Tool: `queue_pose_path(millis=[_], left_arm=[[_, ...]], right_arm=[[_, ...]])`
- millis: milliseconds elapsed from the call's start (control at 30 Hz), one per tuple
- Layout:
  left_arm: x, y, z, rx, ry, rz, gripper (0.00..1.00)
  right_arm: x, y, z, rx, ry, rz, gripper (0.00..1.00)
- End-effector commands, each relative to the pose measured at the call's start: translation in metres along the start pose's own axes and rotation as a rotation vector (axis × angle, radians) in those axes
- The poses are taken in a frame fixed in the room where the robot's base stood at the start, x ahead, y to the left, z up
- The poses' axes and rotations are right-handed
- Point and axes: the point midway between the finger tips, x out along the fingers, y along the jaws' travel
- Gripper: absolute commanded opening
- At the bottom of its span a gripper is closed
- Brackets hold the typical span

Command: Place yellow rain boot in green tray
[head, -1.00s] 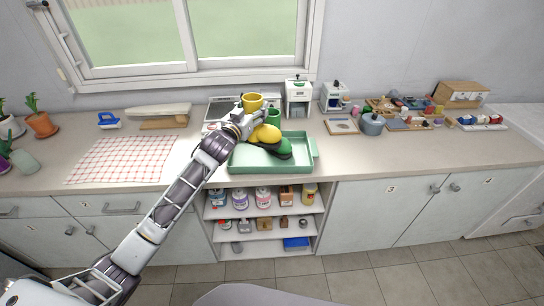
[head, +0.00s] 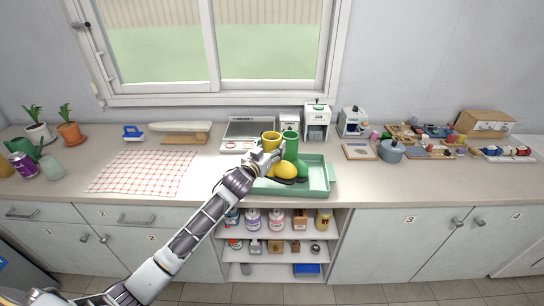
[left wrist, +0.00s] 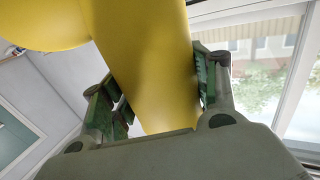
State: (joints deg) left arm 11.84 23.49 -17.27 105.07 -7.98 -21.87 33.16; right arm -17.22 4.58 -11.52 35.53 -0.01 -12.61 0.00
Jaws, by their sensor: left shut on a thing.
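The yellow rain boot (head: 286,171) is upright at the left part of the green tray (head: 312,191), with its toe pointing right. I cannot tell whether its sole touches the tray floor. My left gripper (head: 267,154) is shut on the boot's shaft from the left. In the left wrist view the fingers (left wrist: 160,95) lie on either side of the yellow shaft (left wrist: 150,60). A green rain boot (head: 291,147) stands upright in the tray just right of and behind the yellow one, partly hidden by it. My right gripper is not in view.
Behind the tray are a silver appliance (head: 249,134) and white-green dispensers (head: 317,122). A blue-grey pot (head: 391,151) stands to the right. A red-checked cloth (head: 143,172) lies to the left.

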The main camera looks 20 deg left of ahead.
Motion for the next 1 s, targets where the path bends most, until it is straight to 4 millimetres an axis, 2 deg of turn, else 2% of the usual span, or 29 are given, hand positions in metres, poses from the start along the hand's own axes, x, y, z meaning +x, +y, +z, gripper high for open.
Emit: queue_pose_path(millis=[367, 733, 1000], left_arm=[[0.000, 0.000, 0.001, 0.000, 0.003, 0.000, 0.12], [0.000, 0.000, 0.033, -0.001, 0.002, 0.000, 0.12], [0.000, 0.000, 0.037, 0.001, 0.004, 0.000, 0.12]], right_arm=[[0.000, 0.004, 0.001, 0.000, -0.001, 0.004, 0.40], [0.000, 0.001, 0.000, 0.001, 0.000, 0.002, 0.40], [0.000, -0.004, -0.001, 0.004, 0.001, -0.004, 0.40]])
